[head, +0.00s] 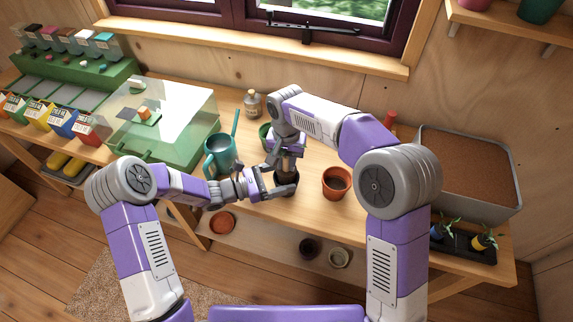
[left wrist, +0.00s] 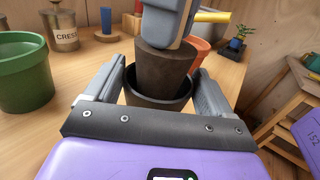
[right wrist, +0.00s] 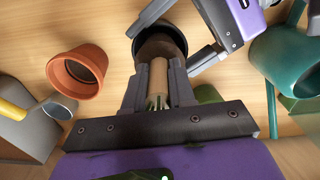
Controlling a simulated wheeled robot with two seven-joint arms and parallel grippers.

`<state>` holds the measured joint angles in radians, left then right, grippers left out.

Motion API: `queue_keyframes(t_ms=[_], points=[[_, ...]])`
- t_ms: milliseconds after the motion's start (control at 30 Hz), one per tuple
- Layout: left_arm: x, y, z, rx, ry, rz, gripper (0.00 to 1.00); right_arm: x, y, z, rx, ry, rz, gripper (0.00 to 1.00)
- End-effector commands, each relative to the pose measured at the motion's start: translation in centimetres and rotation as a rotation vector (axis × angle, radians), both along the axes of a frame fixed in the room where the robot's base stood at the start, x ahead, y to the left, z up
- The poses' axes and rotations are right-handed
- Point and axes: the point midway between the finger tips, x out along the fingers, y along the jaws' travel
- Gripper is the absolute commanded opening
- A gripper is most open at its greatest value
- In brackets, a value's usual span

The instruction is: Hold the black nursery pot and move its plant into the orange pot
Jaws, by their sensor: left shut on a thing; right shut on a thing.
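The black nursery pot (left wrist: 140,97) stands upright, its wall between the fingers of my left gripper (head: 268,187), which is shut on it. The plant's dark tapered root ball (left wrist: 165,75) is above the pot's mouth, its lower end still inside the rim. My right gripper (head: 286,158) comes from above and is shut on the plant; the right wrist view shows a tan stem-like piece (right wrist: 161,74) and pale green leaves (right wrist: 158,103) between its fingers. The orange pot (head: 336,184) stands just right of the black pot, with dark contents; it also shows in the right wrist view (right wrist: 78,75).
A teal watering can (head: 219,156) and a green pot (left wrist: 24,72) stand left of the grippers. A labelled bottle (head: 252,103) is behind. A grey soil tray (head: 468,170) is at the right. Bench between the orange pot and the tray is mostly clear.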

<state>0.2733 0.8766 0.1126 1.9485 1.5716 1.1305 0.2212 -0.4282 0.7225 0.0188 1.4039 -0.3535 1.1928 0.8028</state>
Motion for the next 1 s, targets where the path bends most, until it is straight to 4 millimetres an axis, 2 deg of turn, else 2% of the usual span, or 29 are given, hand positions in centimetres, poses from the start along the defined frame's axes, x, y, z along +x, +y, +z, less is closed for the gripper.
queue_keyframes(t_ms=[133, 400, 433, 533, 833, 1000], points=[[0.0, 0.0, 0.0, 0.000, 0.000, 0.000, 0.29, 0.0, 0.0, 1.7, 0.000, -0.002, -0.001, 0.00], [0.0, 0.0, 0.0, 0.000, 0.000, 0.000, 0.29, 0.0, 0.0, 2.1, 0.000, 0.000, -0.001, 0.00], [0.0, 0.0, 0.0, 0.000, 0.000, 0.000, 0.85, 0.0, 0.0, 2.1, 0.000, 0.000, -0.001, 0.00], [0.0, 0.0, 0.0, 0.000, 0.000, 0.000, 1.00, 0.0, 0.0, 2.1, 0.000, 0.000, 0.000, 0.00], [-0.1, 0.4, 0.0, 0.000, 0.000, 0.002, 1.00, 0.0, 0.0, 2.1, 0.000, 0.001, 0.000, 0.00], [-0.8, 2.7, 0.0, 0.001, 0.001, 0.006, 1.00, 0.0, 0.0, 2.3, 0.000, 0.000, 0.000, 0.00]])
